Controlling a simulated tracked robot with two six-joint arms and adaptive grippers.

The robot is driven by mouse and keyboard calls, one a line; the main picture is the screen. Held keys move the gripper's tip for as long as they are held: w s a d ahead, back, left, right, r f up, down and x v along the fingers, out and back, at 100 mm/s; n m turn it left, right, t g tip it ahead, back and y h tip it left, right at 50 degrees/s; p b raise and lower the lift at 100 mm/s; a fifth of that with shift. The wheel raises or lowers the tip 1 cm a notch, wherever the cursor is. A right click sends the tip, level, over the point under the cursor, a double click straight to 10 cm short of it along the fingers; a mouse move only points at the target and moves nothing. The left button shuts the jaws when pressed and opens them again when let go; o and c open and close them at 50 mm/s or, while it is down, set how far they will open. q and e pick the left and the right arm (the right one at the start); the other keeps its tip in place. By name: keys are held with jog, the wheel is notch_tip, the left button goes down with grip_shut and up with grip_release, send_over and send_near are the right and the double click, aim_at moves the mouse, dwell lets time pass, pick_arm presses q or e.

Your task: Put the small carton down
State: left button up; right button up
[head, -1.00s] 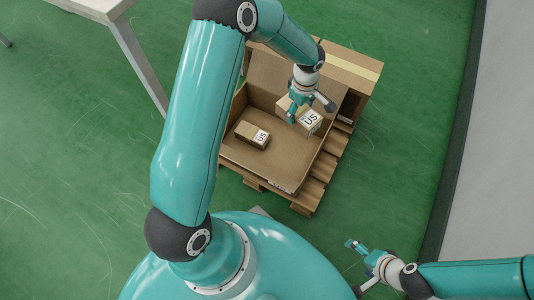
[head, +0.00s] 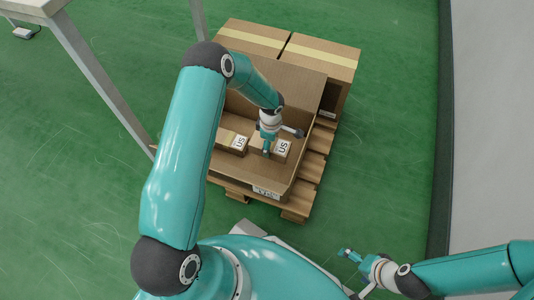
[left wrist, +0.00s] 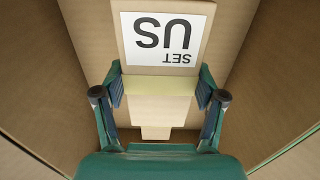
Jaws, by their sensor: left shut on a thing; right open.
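The small carton (head: 282,147), brown with a white "US" label, is in my left gripper (head: 268,143). It is inside the large open box (head: 240,179). In the left wrist view the carton (left wrist: 135,20) is between the two fingers of my left gripper (left wrist: 162,80), which is shut on it. I cannot tell whether its underside touches the box floor. A second small carton (head: 232,142) with the same label lies in the box, to the left. My right gripper (head: 352,257) is open and empty over the floor at the lower right, away from the box.
The open box stands on a wooden pallet (head: 312,165). Closed, taped cartons stand behind it, one at the back left (head: 255,36) and one at the back right (head: 325,55). A grey table leg (head: 100,75) is at the left. Green floor is clear to the right.

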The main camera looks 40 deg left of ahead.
pick_arm(q)
jog(key=shift+f+b, duration=0.95)
jog(key=shift+f, duration=2.3)
jog(key=shift+f, duration=0.1)
jog(key=o, duration=1.4)
jog(key=shift+o, duration=0.2)
jog(key=shift+r, duration=0.35)
notch_tip(320, 180, up, 12)
jog(key=p, duration=0.4)
jog(key=shift+f, duration=0.25)
jog(key=shift+w+r+p, duration=0.1)
jog(key=shift+p, duration=0.25)
